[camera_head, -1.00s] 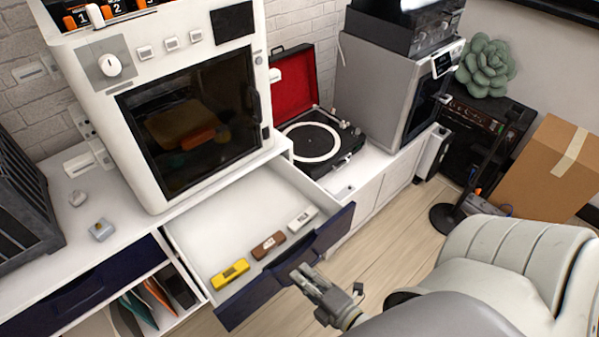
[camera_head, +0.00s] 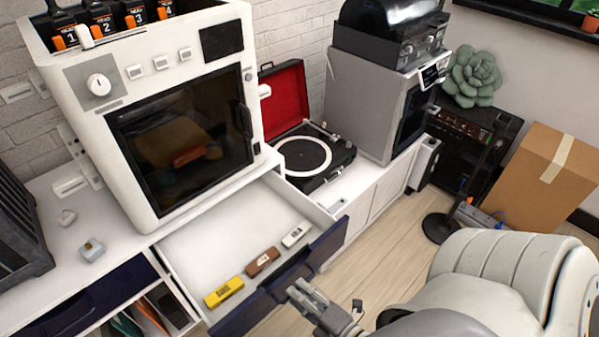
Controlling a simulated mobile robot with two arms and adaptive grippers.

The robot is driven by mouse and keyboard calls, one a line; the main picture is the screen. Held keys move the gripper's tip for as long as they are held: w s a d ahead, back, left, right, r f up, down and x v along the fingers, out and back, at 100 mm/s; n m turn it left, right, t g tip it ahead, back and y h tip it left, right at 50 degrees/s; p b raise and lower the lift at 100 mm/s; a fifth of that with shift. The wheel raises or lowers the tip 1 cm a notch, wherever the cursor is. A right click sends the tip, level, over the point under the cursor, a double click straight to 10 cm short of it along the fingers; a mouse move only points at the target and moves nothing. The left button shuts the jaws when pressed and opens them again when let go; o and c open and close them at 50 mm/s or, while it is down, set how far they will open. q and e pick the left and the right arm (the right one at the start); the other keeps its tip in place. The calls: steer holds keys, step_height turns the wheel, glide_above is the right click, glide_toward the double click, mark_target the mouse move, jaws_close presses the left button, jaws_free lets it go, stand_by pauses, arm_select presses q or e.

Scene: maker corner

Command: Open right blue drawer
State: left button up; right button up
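The right blue drawer (camera_head: 325,243) is pulled well out from under the white cabinet, and its white inside shows. A yellow item (camera_head: 224,291), a brown item (camera_head: 263,261) and a white item (camera_head: 296,234) lie in it along the front. My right gripper (camera_head: 296,288) is at the outer side of the blue front, near its middle. Its fingertips are small and partly against the dark front, so I cannot tell whether they are closed on a handle. My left gripper is not in view.
A white machine (camera_head: 75,75) with a dark window stands on the counter above the drawer. A left blue drawer (camera_head: 85,300) is shut. A turntable (camera_head: 305,155) with a red lid stands behind. A cardboard box (camera_head: 535,180) and open floor (camera_head: 400,225) are at right.

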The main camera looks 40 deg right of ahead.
steer(key=v, duration=1.1)
steer(key=shift+s, duration=0.1)
